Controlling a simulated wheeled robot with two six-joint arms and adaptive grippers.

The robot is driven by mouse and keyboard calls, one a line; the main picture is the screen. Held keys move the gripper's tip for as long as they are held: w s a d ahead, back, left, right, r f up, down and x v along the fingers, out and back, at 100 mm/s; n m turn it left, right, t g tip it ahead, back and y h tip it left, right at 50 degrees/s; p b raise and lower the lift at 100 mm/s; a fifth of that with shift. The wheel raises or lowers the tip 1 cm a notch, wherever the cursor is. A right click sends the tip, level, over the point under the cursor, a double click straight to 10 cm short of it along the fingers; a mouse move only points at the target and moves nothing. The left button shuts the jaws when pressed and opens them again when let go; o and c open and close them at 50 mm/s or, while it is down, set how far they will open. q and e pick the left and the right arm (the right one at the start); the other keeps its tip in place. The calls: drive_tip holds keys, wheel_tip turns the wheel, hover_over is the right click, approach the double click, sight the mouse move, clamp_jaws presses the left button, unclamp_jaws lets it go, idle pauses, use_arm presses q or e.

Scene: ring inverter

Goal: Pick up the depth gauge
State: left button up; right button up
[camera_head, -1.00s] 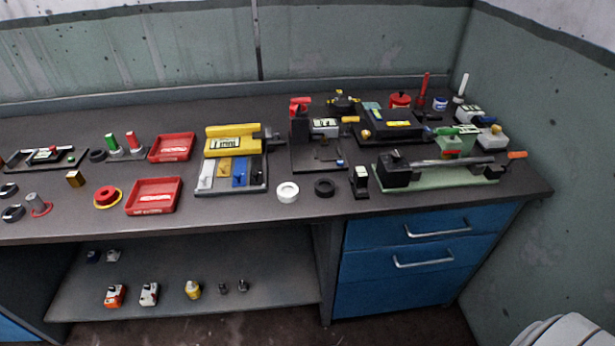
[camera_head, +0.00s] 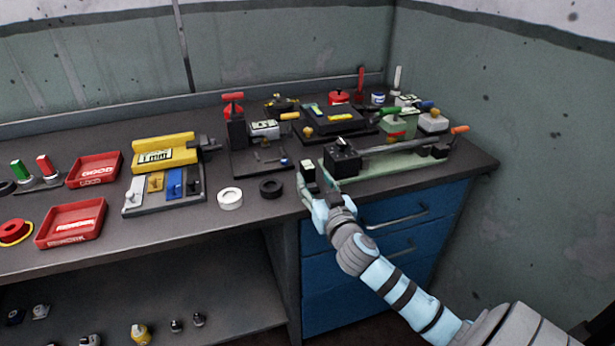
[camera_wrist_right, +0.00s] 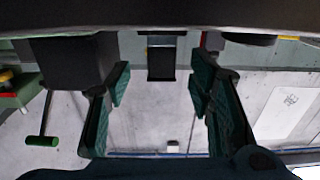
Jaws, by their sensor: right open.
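A small upright black device with a pale top (camera_head: 307,171) stands at the front edge of the bench; I take it to be the depth gauge, though its face is not readable. My right gripper (camera_head: 324,192) is beside it, at its front right, and partly covers its lower part. In the right wrist view a small dark block (camera_wrist_right: 161,62), likely the same device, shows beyond and between the fingers of my open right gripper (camera_wrist_right: 160,88). I see no contact. My left gripper is not in view.
A green-based fixture (camera_head: 385,172) with a long rod stands right behind my right gripper. White (camera_head: 230,198) and black (camera_head: 271,188) rings lie to the left. A dark press stand (camera_head: 238,135) is behind them. Blue drawers (camera_head: 375,255) are below the bench edge.

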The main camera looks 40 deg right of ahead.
sight(311, 176)
drive_tip(key=x, duration=0.5)
drive_tip(key=shift+w, duration=0.45)
drive_tip(key=shift+s, duration=0.1)
clamp_jaws()
